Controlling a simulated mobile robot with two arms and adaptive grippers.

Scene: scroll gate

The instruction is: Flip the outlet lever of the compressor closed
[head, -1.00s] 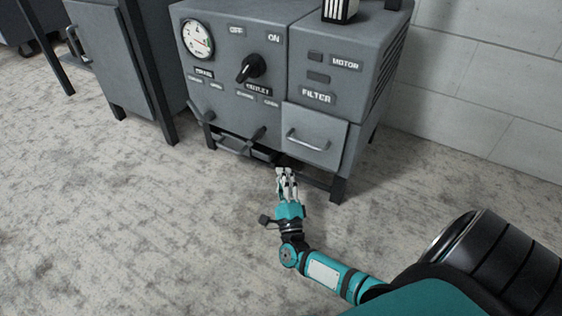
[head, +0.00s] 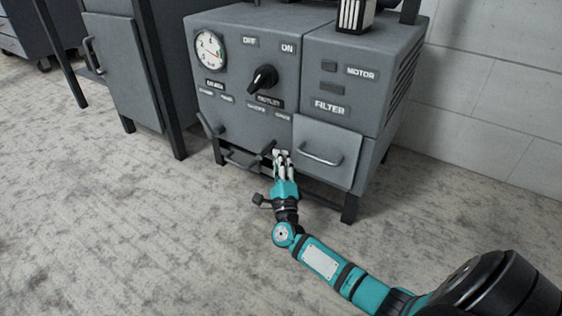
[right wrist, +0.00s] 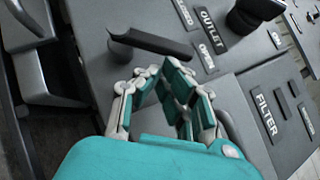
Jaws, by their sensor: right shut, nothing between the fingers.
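The compressor (head: 285,75) is a grey cabinet with a gauge, a black knob and labels. Its outlet lever (right wrist: 155,41) is a dark bar below the OUTLET label, with its free end toward the OPEN label in the right wrist view. In the head view the lever (head: 267,148) is small and partly hidden by my fingers. My right gripper (head: 282,155) is shut and empty in front of the lower panel. In the right wrist view its fingertips (right wrist: 160,68) are close under the lever; I cannot tell whether they touch it. My left gripper is not in view.
The drain lever (head: 209,125) is to the left on the same panel. The filter drawer (head: 325,150) with its bar handle is just right of my fingers. A grey cabinet (head: 125,65) stands to the left. The floor (head: 130,235) in front is clear.

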